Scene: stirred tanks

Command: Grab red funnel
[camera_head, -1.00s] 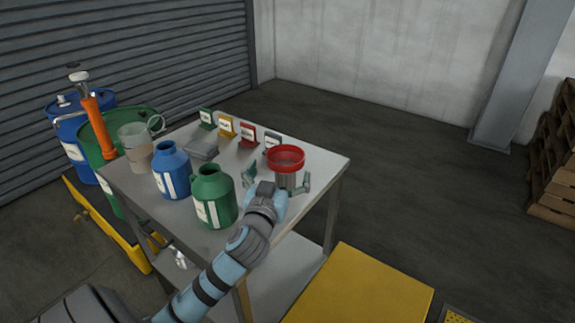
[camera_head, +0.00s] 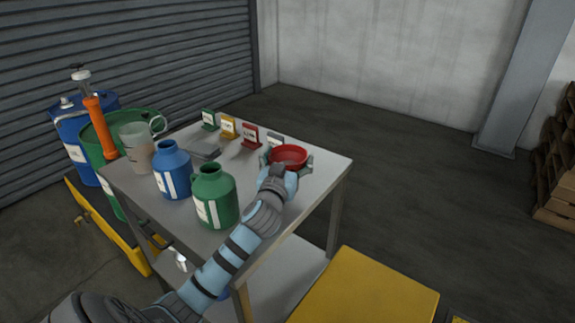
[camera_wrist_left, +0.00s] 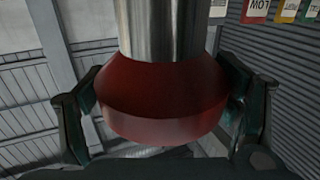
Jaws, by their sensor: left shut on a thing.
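The red funnel (camera_head: 289,154) is at the right part of the grey table, with its wide round mouth facing up. My left gripper (camera_head: 287,163) is shut on it, one finger on each side of its red body. In the left wrist view the red funnel (camera_wrist_left: 163,100) fills the space between the two dark green fingers. That view looks upside down and shows a shiny metal cylinder (camera_wrist_left: 160,28) at the funnel's narrow side. In the head view my gripper mostly hides this cylinder. I cannot tell whether the funnel is lifted off it. My right gripper is not in view.
A green jug (camera_head: 215,197), a blue jug (camera_head: 173,172) and a clear pitcher (camera_head: 137,150) stand on the table (camera_head: 318,185) left of my arm. Several small coloured signs (camera_head: 250,135) stand behind the funnel. Drums stand at the left, a yellow surface (camera_head: 365,290) at front right.

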